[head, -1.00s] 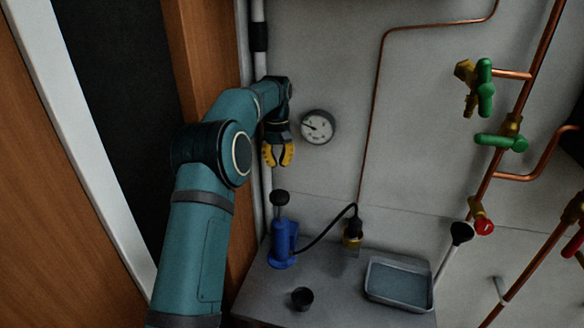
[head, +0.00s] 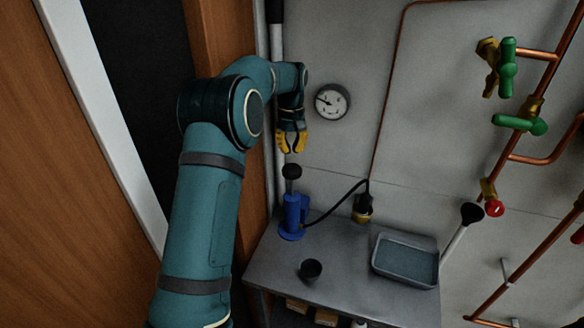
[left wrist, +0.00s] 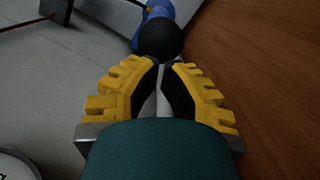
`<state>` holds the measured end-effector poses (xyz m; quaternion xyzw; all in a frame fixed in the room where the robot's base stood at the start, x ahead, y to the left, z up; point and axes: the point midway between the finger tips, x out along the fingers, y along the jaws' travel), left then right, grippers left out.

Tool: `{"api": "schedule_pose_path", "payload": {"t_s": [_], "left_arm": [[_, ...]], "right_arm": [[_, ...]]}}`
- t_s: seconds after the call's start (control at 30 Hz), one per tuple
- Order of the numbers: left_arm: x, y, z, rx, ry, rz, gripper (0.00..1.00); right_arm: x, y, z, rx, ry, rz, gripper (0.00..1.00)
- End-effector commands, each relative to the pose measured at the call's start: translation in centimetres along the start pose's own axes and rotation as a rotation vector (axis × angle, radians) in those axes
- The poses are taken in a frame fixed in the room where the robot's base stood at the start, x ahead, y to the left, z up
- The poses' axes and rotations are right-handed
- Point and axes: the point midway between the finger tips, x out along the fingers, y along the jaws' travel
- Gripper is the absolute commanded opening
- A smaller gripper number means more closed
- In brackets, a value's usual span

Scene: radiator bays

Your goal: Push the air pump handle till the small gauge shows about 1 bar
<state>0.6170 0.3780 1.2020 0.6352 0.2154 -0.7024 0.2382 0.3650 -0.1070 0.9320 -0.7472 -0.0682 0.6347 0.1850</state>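The blue air pump (head: 292,216) stands upright at the left back of the grey bench, its black round handle knob (head: 291,171) raised on top. My left gripper (head: 293,151), with yellow fingers, points down just above the knob. In the left wrist view the black knob (left wrist: 158,40) is just beyond the fingertips (left wrist: 161,65); contact cannot be told. The fingers look shut, with only a narrow gap between them, and hold nothing. The small round gauge (head: 331,102) is on the wall, its needle pointing to the upper left; its numbers are too small to read. My right gripper is out of view.
A black hose runs from the pump to a brass fitting (head: 363,205). A black cup (head: 310,270) and a grey tray (head: 405,259) are on the bench (head: 350,285). Wooden panelling (head: 222,40) and a vertical pipe (head: 276,60) are close by my left arm. Copper pipes with valves are at right.

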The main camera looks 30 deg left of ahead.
Motion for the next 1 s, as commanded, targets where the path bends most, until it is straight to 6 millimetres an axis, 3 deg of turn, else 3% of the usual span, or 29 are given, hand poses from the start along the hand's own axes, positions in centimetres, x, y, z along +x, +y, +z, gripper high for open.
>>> {"api": "schedule_pose_path", "payload": {"t_s": [0.3, 1.0], "left_arm": [[3.8, 0.0, -0.1, 0.0, 0.0, 0.0, 0.0], [4.9, 0.0, -0.1, 0.0, 0.0, 0.0, 0.0]], "right_arm": [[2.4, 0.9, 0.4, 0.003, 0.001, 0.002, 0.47], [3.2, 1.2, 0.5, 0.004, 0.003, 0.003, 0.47]]}}
